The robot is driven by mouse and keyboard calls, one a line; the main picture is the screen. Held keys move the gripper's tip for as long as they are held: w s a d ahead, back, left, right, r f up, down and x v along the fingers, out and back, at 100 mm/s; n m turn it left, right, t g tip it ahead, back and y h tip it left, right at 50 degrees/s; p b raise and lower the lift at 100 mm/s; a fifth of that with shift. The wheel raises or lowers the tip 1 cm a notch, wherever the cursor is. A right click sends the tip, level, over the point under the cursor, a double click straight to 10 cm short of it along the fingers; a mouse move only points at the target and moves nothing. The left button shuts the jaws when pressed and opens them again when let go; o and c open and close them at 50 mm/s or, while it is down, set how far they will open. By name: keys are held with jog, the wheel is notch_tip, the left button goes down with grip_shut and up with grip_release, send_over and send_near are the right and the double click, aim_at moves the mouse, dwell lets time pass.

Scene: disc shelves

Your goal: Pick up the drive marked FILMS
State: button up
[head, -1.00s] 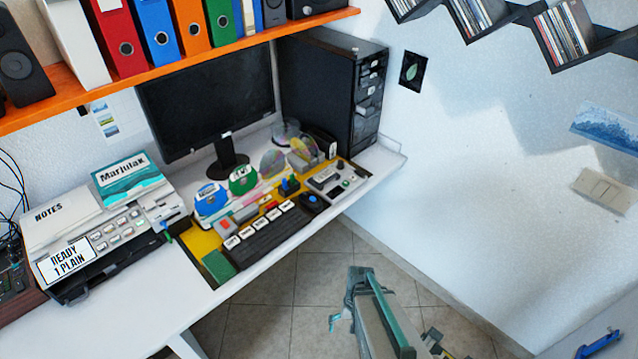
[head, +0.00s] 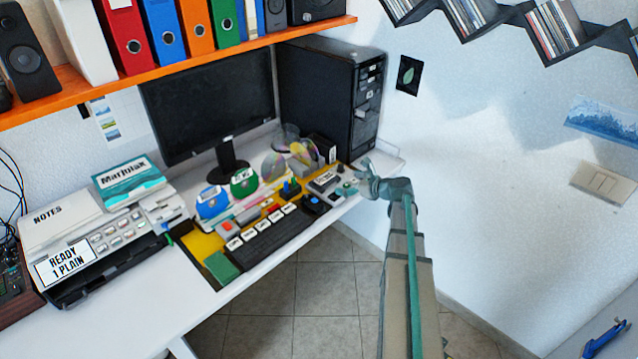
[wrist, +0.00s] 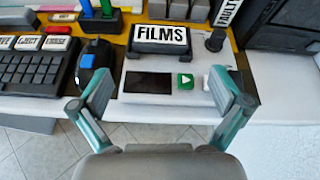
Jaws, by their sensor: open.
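The drive marked FILMS (wrist: 158,46) is a small dark block with a white label. In the wrist view it sits at the top centre, at the back of a light grey device (wrist: 135,98) with a dark screen and a green play button. In the head view the drive (head: 324,181) is near the right end of the desk. My gripper (wrist: 162,92) is open and empty. Its fingers are spread over the device's front, on the near side of the drive and apart from it. The gripper also shows in the head view (head: 366,180), right of the drive.
A black mouse (wrist: 94,66) and a labelled keyboard (wrist: 30,75) lie to the left. A dark stick with a partly cut-off label (wrist: 218,38) stands right of the drive, near the black computer tower (head: 335,95). Blue and green pieces (wrist: 98,18) stand behind the mouse.

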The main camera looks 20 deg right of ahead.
aim_at(326, 178)
jog(key=shift+w+d+m, duration=0.1)
jog(key=shift+w+m, duration=0.05)
jog(key=shift+m, duration=0.45)
jog(key=shift+w+f, duration=0.2)
jog(key=shift+w, duration=0.15)
jog(key=p+x, duration=0.2)
jog(key=x, duration=0.7)
jog(key=shift+w+a+f+p, duration=0.1)
jog(key=shift+w+a+p, duration=0.15)
jog(key=shift+a+p, duration=0.1)
jog(key=shift+c, duration=0.5)
jog(key=shift+f, duration=0.1)
jog(key=c, duration=0.9)
